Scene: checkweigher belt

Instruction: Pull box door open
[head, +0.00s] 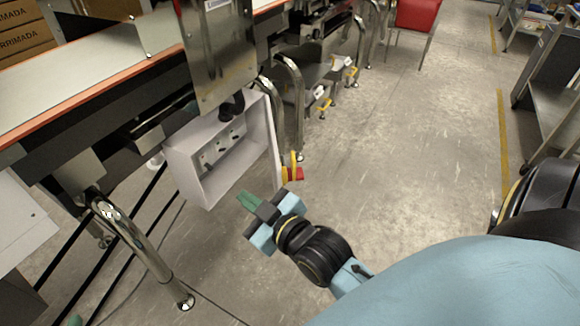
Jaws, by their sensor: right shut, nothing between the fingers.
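A pale grey box (187,172) is mounted under the conveyor, left of centre. Its front is open and I see inside, where a grey panel (222,147) with small parts is fixed. The box door (265,132) stands swung out on the right side, seen nearly edge-on. A red and yellow handle (292,173) sits on the door's outer side. My right gripper (246,200) is shut and empty, below and left of the handle, in front of the box's lower edge and apart from the handle. A small green tip (75,320) at the bottom left edge looks like my left gripper, mostly cut off.
The conveyor (90,60) runs along the upper left, with a steel leg (150,262) near the box. A metal plate (218,50) hangs above the box. The floor (400,150) to the right is clear. A red bin (417,14) and a cart (555,95) stand farther off.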

